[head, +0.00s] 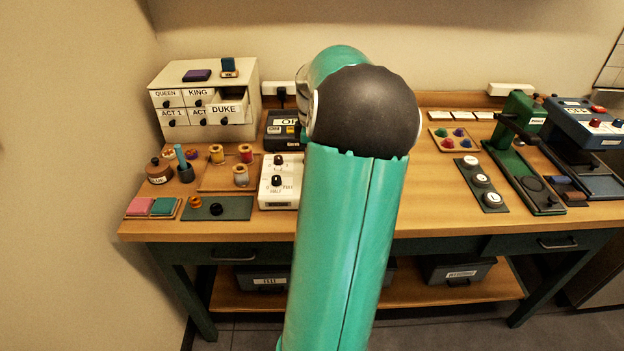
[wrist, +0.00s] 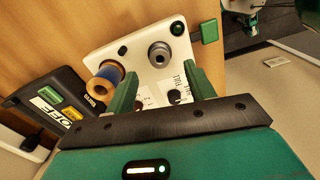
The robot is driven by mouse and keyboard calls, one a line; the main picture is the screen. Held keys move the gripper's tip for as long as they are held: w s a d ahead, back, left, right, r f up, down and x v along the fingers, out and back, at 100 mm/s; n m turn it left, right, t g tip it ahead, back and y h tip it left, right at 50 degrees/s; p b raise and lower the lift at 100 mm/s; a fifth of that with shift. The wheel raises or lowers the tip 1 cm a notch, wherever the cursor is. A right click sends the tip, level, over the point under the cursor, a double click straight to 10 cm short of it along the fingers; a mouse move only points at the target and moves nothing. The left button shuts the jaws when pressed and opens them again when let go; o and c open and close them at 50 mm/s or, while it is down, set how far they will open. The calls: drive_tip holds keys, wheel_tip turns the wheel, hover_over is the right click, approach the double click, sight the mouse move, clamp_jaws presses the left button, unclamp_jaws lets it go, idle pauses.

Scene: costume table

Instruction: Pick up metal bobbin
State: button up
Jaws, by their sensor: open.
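The metal bobbin (wrist: 159,53) shows in the wrist view as a short silver cylinder with a dark centre hole. It sits on the white control box (wrist: 135,42), beyond my fingertips and roughly between their lines. My gripper (wrist: 163,88) is open, with nothing between its two green fingers. In the head view the white box (head: 268,194) shows only at its left part; my arm hides the rest, the bobbin and the gripper.
A blue-thread spool (wrist: 106,80) stands close to my left finger in the wrist view. A black OFF box (wrist: 48,104) is at left. Thread spools (head: 245,153) and drawers (head: 205,105) stand left.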

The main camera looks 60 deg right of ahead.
drive_tip(key=shift+w+f, duration=0.15)
drive_tip(key=shift+f, duration=2.6)
drive_tip(key=c, duration=1.1)
